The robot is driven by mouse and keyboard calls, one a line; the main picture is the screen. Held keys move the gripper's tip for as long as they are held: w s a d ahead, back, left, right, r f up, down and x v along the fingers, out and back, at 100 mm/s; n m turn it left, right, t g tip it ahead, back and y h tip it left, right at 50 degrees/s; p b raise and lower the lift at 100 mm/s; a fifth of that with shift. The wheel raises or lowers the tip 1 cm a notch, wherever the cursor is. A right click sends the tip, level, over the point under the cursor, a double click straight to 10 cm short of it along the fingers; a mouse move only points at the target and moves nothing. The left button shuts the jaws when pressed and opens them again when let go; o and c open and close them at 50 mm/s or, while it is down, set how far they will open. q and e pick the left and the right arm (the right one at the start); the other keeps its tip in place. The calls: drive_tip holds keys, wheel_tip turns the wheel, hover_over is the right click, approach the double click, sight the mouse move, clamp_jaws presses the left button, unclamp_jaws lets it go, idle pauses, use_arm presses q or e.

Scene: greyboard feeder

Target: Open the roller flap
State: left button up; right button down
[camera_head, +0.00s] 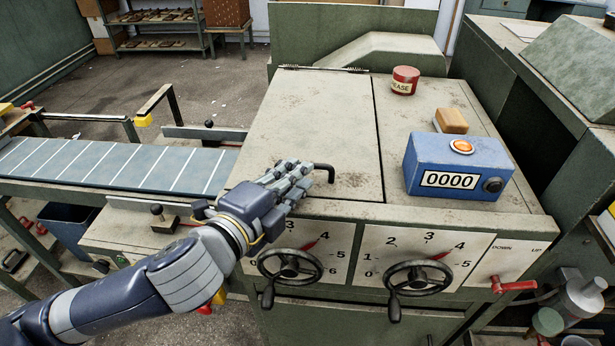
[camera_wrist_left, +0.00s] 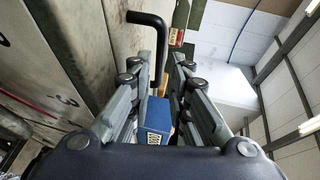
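The roller flap (camera_head: 318,115) is the worn grey-green lid on the left half of the machine top. It lies flat and shut, with a hinge along its far edge. Its black bent handle (camera_head: 329,170) stands near the front edge. My left gripper (camera_head: 299,177) is just left of the handle and low over the flap's front edge. In the left wrist view, the fingers (camera_wrist_left: 168,78) are apart, and the handle (camera_wrist_left: 152,19) shows in the gap between them. I cannot tell whether a finger touches it. My right gripper is in neither view.
A blue counter box (camera_head: 454,166), a tan block (camera_head: 450,121) and a red grease tin (camera_head: 404,80) stand on the fixed top right of the flap. Two handwheels (camera_head: 290,267) (camera_head: 418,278) stick out below the front edge. A conveyor (camera_head: 115,165) runs in from the left.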

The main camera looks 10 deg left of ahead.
use_arm(q)
drive_tip(key=x, duration=0.5)
drive_tip(key=shift+w+f, duration=0.1)
clamp_jaws()
